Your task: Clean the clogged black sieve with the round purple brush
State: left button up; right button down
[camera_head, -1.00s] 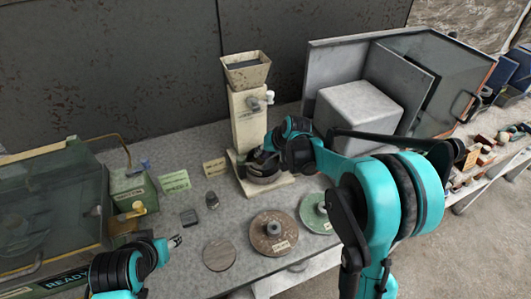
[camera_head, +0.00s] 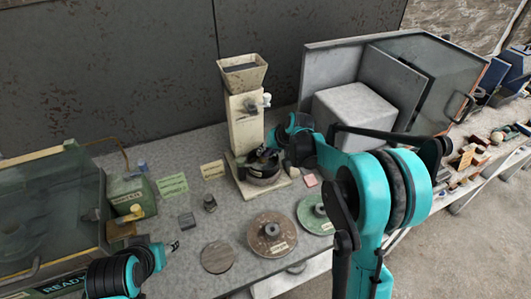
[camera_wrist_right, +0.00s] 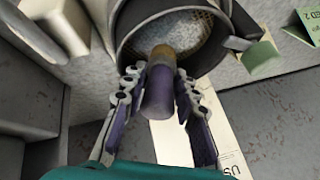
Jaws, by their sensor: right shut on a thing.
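The black sieve (camera_head: 262,179) sits on the base of the cream stand, below its funnel. In the right wrist view it is a round dark pan (camera_wrist_right: 128,48) with a mesh floor covered in pale powder (camera_wrist_right: 180,38). My right gripper (camera_head: 265,156) is over it. In the right wrist view the gripper (camera_wrist_right: 157,80) is shut on the purple handle of the round brush (camera_wrist_right: 158,95). The brush's tan collar points into the sieve; its bristles are hidden. My left gripper (camera_head: 173,246) is at the lower left, away from the sieve, its jaws too small to judge.
The cream stand (camera_head: 243,120) rises behind the sieve. A brown disc (camera_head: 258,240), a green disc (camera_head: 309,221) and a plain round plate (camera_head: 218,257) lie in front. A glass-fronted cabinet (camera_head: 430,75) stands right, a grey-green machine (camera_head: 55,200) left.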

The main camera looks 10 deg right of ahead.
jog(key=shift+w+d, duration=0.2)
jog(key=shift+d, duration=0.05)
jog(key=shift+s+a, duration=0.35)
jog(key=shift+a, duration=0.25)
jog(key=shift+s+a, duration=0.6)
jog(key=shift+a, duration=0.15)
jog(key=shift+w+d+r+p, duration=0.5)
jog(key=shift+d+r+p, duration=0.1)
jog(key=shift+d+r, duration=0.1)
jog(key=shift+a, duration=0.1)
jog(key=shift+s+a+f+b, duration=0.15)
jog(key=shift+s+a+f, duration=0.05)
jog(key=shift+s+a, duration=0.35)
jog(key=shift+s+a+f+b, duration=0.2)
jog(key=shift+s+a, duration=0.2)
jog(key=shift+a, duration=0.2)
